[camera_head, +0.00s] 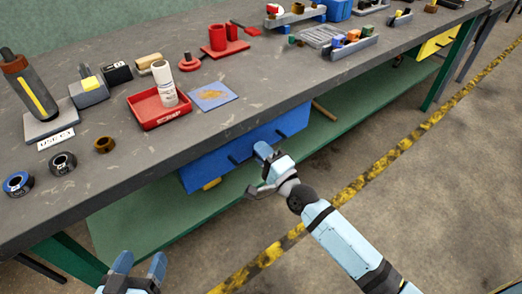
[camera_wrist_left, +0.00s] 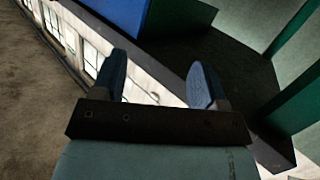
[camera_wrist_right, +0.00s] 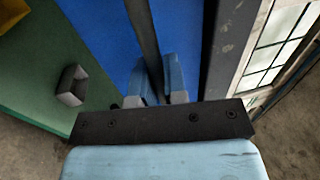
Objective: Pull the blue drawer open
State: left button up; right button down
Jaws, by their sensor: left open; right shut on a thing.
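The blue drawer (camera_head: 205,172) hangs under the front edge of the workbench, and no drawer interior shows. Its front also fills the middle of the right wrist view (camera_wrist_right: 100,35). A long dark bar handle (camera_wrist_right: 143,30) runs across that front. My right gripper (camera_wrist_right: 157,82) is at the drawer front, shut on the handle, with the bar passing between its fingers. In the head view the right gripper (camera_head: 262,165) hides the handle's middle. My left gripper (camera_head: 140,265) is open and empty, low in front of the bench and apart from the drawer.
The workbench top (camera_head: 200,148) carries a red tray (camera_head: 150,118), tape rolls, a tool stand and several small parts. A green lower shelf (camera_head: 130,225) lies below the drawer. A yellow drawer (camera_head: 432,45) is farther right. The floor in front is clear.

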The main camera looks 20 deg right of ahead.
pick_arm(q)
jog(key=a+f+g+p, duration=0.1)
jog(key=s+f+g+y+p, duration=0.1)
jog(key=f+p, duration=0.1)
jog(key=s+a+f+y+p, duration=0.1)
jog(key=shift+s+a+f+g+p, duration=0.1)
jog(key=shift+a+f+g+p, duration=0.15)
jog(key=shift+a+g+p, duration=0.15)
pick_arm(e)
jog(key=r+v, duration=0.2)
jog(key=v, duration=0.9)
jog(key=s+r+v, duration=0.1)
jog(key=r+v, duration=0.1)
jog(key=v, duration=1)
jog(key=shift+r, duration=0.25)
jog(key=shift+d, duration=0.1)
jog(key=c, duration=1.2)
grip_release()
jog(key=shift+w, duration=0.1)
pick_arm(q)
jog(key=shift+s+d, duration=0.1)
